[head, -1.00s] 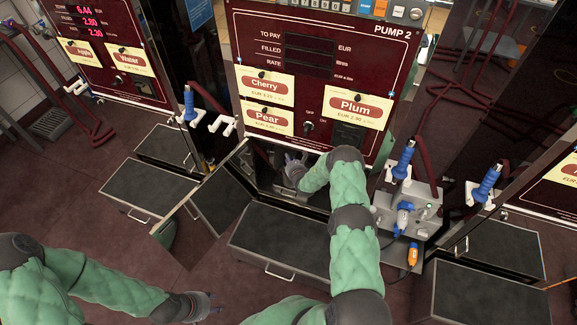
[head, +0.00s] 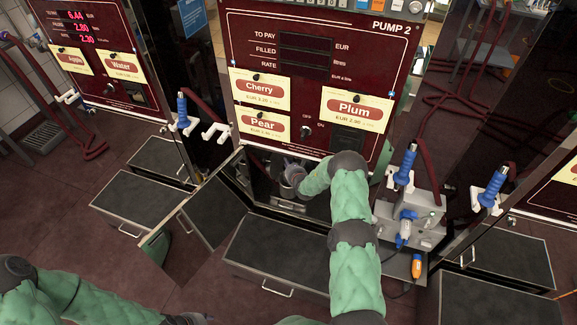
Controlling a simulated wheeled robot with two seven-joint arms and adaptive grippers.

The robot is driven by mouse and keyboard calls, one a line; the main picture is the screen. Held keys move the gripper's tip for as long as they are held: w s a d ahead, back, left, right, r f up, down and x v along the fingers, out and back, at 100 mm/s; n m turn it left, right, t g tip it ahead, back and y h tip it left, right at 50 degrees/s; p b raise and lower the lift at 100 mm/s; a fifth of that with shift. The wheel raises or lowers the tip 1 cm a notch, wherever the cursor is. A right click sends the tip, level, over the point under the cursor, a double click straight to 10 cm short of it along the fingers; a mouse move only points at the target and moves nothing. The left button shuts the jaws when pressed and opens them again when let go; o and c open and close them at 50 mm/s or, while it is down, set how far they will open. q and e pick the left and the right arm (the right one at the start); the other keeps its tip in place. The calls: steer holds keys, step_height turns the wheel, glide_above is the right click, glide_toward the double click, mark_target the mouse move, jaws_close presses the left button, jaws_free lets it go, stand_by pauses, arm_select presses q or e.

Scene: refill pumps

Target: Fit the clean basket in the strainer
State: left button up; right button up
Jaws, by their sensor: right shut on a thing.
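My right arm reaches into the open lower bay (head: 262,184) of Pump 2. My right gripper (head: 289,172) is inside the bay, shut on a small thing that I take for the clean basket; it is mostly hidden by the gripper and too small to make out. A greyish round metal body, seemingly the strainer (head: 287,191), shows just below the gripper. I cannot tell whether the basket touches it or sits in it. My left gripper (head: 192,319) is low at the bottom edge, partly cut off, away from the pump; its jaws are unclear.
The bay's open door (head: 192,222) stands out to the left. A dark step with a handle (head: 275,262) lies in front. A grey box with a blue-handled tool (head: 407,225) and an orange item (head: 417,266) is on the right. Blue nozzles (head: 182,112) hang beside the pumps.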

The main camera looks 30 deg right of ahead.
steer(key=shift+a+p, duration=0.2)
steer(key=shift+p, duration=0.5)
stand_by(0.5)
steer(key=shift+f, duration=0.15)
steer(key=shift+f+b, duration=3.75)
steer(key=shift+f, duration=1.05)
steer(key=o, duration=0.9)
steer(key=shift+r, duration=0.1)
steer(key=shift+o, duration=0.2)
steer(key=shift+s, duration=0.1)
steer(key=shift+a, duration=0.15)
